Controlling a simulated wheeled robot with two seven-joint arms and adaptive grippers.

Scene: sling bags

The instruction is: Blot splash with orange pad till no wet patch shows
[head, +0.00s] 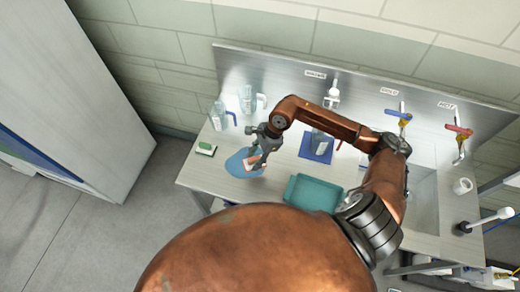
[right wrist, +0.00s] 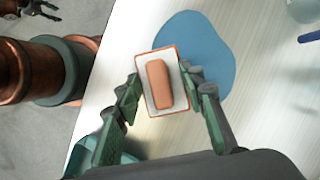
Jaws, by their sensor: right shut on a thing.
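A blue splash (head: 237,165) lies on the pale bench top near its left side; it also shows in the right wrist view (right wrist: 207,52). The orange pad (right wrist: 159,84) has a white base with an orange rim and an orange block on top. It overlaps the lower left edge of the splash in the right wrist view. My right gripper (right wrist: 163,86) is shut on the pad, one finger on each side. In the head view my right gripper (head: 259,160) is over the right part of the splash. What lies under the pad is hidden.
A green-and-white pad (head: 205,149) lies left of the splash. Glassware (head: 246,98) stands behind it. A blue mat (head: 316,150) with a container and a teal tray (head: 313,193) lie to the right. A sink (head: 424,205) with taps is farther right.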

